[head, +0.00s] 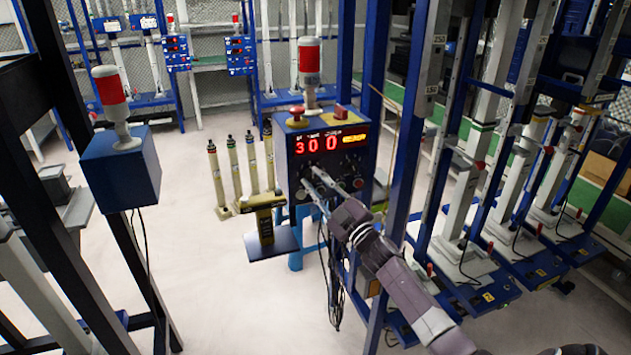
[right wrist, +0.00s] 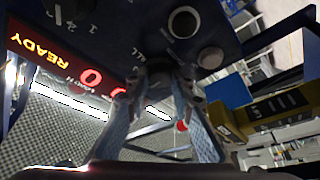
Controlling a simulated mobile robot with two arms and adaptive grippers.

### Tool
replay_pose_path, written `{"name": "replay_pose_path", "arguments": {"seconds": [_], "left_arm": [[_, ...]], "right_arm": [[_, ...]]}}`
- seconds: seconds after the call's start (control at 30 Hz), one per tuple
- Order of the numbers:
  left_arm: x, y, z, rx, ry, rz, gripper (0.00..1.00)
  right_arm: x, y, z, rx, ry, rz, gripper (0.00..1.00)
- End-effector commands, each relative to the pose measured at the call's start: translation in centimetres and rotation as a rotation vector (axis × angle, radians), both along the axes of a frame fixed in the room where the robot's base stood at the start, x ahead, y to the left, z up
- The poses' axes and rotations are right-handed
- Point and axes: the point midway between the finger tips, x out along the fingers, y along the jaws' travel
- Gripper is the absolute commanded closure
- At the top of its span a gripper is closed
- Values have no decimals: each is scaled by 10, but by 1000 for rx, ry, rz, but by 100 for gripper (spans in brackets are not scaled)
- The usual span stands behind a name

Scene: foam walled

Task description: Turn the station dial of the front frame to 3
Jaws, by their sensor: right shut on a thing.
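The front frame's blue control box (head: 284,158) stands in the middle of the head view, with a lit red and yellow display (head: 330,143) reading 300. My right gripper (head: 312,180) reaches its front panel. In the right wrist view, the two fingers (right wrist: 162,88) are shut on a small dark knob (right wrist: 160,69) on the panel. The printed word ALL shows close to this knob, upside down. The fingers hide most of it, and I cannot tell which number it points to. The display (right wrist: 62,65) shows READY upside down there. My left gripper is not in view.
A round black-centred part (right wrist: 184,22) and a grey button (right wrist: 210,58) sit near the held knob. A red beacon (head: 309,58) tops the box. Blue uprights (head: 405,180) stand close right of my arm.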

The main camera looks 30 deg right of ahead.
Motion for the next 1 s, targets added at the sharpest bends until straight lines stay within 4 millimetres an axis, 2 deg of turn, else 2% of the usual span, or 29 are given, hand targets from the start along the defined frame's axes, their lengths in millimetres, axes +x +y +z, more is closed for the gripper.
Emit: {"name": "replay_pose_path", "arguments": {"seconds": [0.4, 0.43, 0.6, 0.87, 1.0], "left_arm": [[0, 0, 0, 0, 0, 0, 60], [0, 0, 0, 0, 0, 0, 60], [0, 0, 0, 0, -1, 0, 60], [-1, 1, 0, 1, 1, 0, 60], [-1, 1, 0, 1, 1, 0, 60]], "right_arm": [[0, 1, -2, -9, 5, 0, 100], [0, 0, -2, -9, 5, 0, 78], [0, 0, -1, -9, 4, 0, 61], [-1, 0, -1, -7, 3, 0, 61], [-8, 0, -4, -9, 4, 0, 61]]}}
